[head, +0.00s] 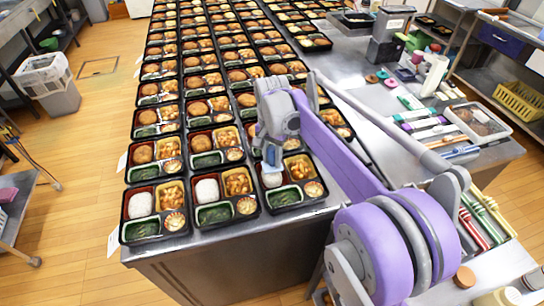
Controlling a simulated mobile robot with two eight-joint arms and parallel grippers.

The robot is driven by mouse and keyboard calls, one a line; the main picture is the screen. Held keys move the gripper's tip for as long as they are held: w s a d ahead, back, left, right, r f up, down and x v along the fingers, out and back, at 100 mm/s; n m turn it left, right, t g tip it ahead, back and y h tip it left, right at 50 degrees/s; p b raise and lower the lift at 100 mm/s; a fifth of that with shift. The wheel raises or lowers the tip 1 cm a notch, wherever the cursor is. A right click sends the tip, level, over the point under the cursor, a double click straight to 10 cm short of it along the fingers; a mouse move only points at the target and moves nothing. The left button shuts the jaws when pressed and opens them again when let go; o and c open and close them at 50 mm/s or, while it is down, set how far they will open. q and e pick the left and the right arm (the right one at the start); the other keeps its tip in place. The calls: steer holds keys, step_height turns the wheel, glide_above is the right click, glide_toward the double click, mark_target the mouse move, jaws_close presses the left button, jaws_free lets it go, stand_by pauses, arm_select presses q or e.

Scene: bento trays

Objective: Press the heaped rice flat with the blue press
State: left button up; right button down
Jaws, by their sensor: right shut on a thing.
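My right gripper (271,143) points down over the third front-row bento tray and is shut on the blue press (271,157). Only a small pale blue part of the press shows below the fingers. The white rice (271,179) of that tray lies just under the press and is partly hidden by it; I cannot tell whether they touch. Two trays to the left also hold white rice, one in the middle (207,191) and one at the left end (139,206). My left gripper is not in view.
Rows of filled black trays (147,240) cover the steel table to its front edge. At the right, the table carries bottles, several coloured-handled utensils and a clear bin (506,134). My right arm crosses above this side. Floor at the left is mostly free.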

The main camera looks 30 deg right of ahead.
mark_target(273, 147)
steer(key=shift+f+b, duration=0.45)
steer(key=shift+f, duration=0.4)
steer(key=shift+f, duration=0.85)
stand_by(4.4)
steer(key=shift+r, duration=0.1)
steer(key=shift+r+p, duration=2.45)
steer(key=shift+r, duration=1.5)
steer(key=shift+d, duration=0.1)
